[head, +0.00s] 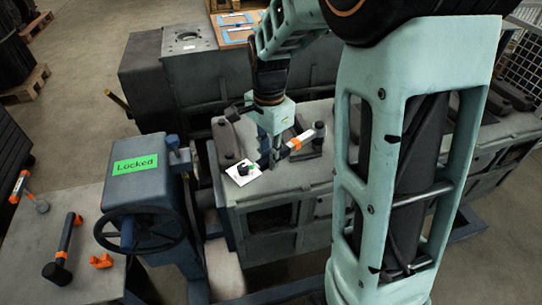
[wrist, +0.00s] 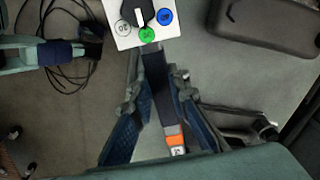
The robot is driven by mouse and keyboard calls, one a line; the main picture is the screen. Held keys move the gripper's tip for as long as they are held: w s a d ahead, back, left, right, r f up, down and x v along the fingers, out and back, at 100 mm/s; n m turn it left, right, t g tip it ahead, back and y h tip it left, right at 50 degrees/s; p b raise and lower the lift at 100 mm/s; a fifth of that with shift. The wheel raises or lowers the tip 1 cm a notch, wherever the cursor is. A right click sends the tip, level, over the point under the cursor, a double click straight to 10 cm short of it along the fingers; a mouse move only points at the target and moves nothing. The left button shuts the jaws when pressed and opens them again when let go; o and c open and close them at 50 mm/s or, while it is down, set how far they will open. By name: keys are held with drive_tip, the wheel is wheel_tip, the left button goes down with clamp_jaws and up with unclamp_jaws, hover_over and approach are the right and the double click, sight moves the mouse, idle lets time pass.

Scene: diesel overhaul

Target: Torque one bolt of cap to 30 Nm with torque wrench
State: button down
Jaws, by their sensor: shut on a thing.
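My gripper (head: 268,160) points down over the top of the grey engine block (head: 315,178). It also shows in the wrist view (wrist: 157,85), its two blue-padded fingers on either side of a dark bar. The bar belongs to the torque wrench (wrist: 174,130), which has an orange band and a pale end. In the head view the wrench's orange and white end (head: 300,140) sticks out to the right of the fingers. A white card with a black knob and coloured discs (head: 243,173) lies by the wrench's other end. I cannot tell the cap or its bolt clearly.
A stand with a green "Locked" sign (head: 130,164) and a handwheel (head: 140,232) stands left of the block. The bench (head: 88,215) holds a hammer (head: 64,250) and an orange piece (head: 101,261). Dark raised parts stand along the block. A tray (head: 235,25) is behind.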

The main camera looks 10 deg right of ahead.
drive_tip(key=shift+w+a+r, duration=0.1)
drive_tip(key=shift+w+a, duration=0.1)
drive_tip(key=shift+a, duration=0.05)
drive_tip(key=shift+w+a, duration=0.1)
drive_tip(key=shift+w, duration=0.1)
drive_tip(key=shift+w, duration=0.15)
drive_tip(key=shift+s+m, duration=0.35)
drive_tip(key=shift+m, duration=0.05)
idle(0.5)
drive_tip(key=shift+d+p, duration=0.2)
drive_tip(key=shift+p, duration=0.1)
drive_tip(key=shift+d+r+p, duration=0.1)
drive_tip(key=shift+r+p, duration=1.25)
drive_tip(key=shift+r, duration=0.4)
